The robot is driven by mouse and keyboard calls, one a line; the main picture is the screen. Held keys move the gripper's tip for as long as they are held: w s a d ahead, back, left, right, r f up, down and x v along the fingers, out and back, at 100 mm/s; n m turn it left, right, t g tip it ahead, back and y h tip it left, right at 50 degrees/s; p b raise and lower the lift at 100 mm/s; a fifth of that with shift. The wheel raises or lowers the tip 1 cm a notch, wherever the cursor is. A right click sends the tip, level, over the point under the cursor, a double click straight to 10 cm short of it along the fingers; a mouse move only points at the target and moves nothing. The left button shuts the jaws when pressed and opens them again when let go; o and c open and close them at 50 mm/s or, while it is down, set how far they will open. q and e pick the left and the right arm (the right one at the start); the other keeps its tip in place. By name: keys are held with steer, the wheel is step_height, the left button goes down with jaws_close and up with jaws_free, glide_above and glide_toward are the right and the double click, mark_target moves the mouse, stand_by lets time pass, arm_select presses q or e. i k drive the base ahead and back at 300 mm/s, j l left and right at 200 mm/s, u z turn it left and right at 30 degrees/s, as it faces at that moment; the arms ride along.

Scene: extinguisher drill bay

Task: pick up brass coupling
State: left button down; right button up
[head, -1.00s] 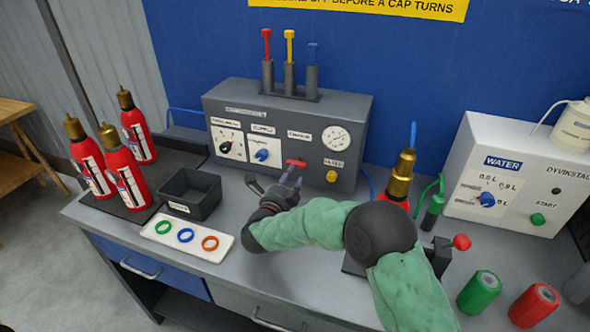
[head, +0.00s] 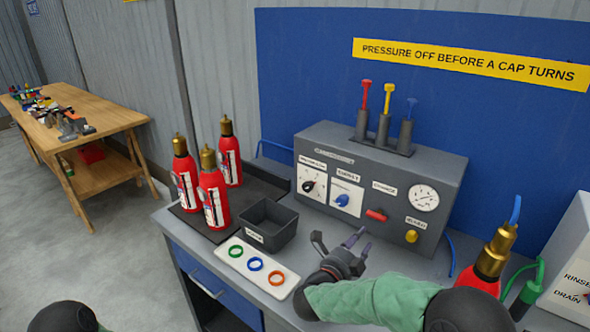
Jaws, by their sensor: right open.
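No separate loose brass coupling can be made out. Brass-coloured fittings top the three red extinguisher bottles (head: 213,200) on the left of the bench, and a larger brass fitting (head: 499,248) tops the red bottle (head: 490,268) at right. My right gripper (head: 342,243) is open and empty, above the bench between the white ring tray and the grey control panel, apart from the bottles. My left gripper is out of view; only a dark and green part of my left arm shows at the bottom left.
The grey control panel (head: 390,165) has a red lever (head: 376,214). A black bin (head: 268,228) and a white tray (head: 232,262) with coloured rings sit beside the gripper. A wooden table (head: 110,122) with small unclear items stands far left, across open floor.

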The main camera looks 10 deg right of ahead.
mark_target(502, 242)
steer(key=k+j, duration=0.2)
steer(key=j, duration=0.2)
steer(key=k+j, duration=0.45)
steer(key=j, duration=0.3)
